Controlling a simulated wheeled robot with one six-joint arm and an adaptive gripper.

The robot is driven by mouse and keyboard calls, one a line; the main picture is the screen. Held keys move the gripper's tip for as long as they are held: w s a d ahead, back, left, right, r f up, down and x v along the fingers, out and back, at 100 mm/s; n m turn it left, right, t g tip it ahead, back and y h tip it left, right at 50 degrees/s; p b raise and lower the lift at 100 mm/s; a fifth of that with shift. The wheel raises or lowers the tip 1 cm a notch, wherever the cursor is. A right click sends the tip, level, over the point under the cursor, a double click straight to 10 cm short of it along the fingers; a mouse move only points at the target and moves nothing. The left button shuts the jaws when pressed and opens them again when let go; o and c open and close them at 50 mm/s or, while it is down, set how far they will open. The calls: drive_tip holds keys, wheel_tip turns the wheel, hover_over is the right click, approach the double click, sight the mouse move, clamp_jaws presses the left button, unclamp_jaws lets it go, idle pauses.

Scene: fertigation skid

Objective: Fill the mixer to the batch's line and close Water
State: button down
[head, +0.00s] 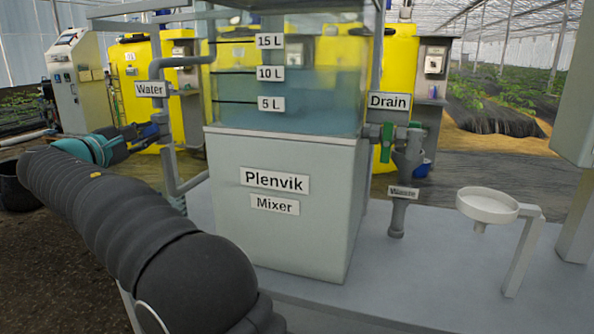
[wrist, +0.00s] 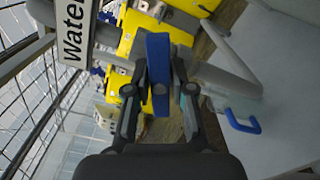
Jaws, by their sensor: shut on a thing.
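The Plenvik mixer (head: 285,200) is a pale box with a clear tank (head: 320,105) on top, marked 5 L, 10 L and 15 L. Blue-green liquid (head: 315,112) stands in it with its surface near the 10 L line. The Water label (head: 150,89) hangs on the grey pipe left of the tank. My gripper (head: 148,133) is at the valve below this label. In the wrist view my gripper (wrist: 159,88) is shut on the blue Water handle (wrist: 158,60), a flat bar between both fingers. The batch's line is not shown.
The Drain valve (head: 387,140) with a green handle sits right of the tank, above the Waste pipe (head: 397,215). A white bowl (head: 487,205) stands on a bracket at the right. Yellow tanks (head: 400,70) stand behind. The grey deck (head: 400,270) in front is clear.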

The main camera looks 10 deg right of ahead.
drive_tip(key=shift+f+m+b, duration=0.35)
drive_tip(key=shift+m+b, duration=0.25)
drive_tip(key=shift+b, duration=0.3)
drive_tip(key=shift+m+b, duration=0.65)
drive_tip(key=shift+m, duration=0.05)
drive_tip(key=m+b, duration=0.1)
drive_tip(key=m, duration=0.1)
drive_tip(key=shift+m, duration=0.3)
drive_tip(key=shift+r+m, duration=0.25)
drive_tip(key=shift+m, duration=0.15)
drive_tip(key=c, duration=1)
unclamp_jaws()
drive_tip(key=shift+o, duration=0.2)
drive_tip(key=b+v, duration=0.1)
drive_tip(key=v, duration=0.6)
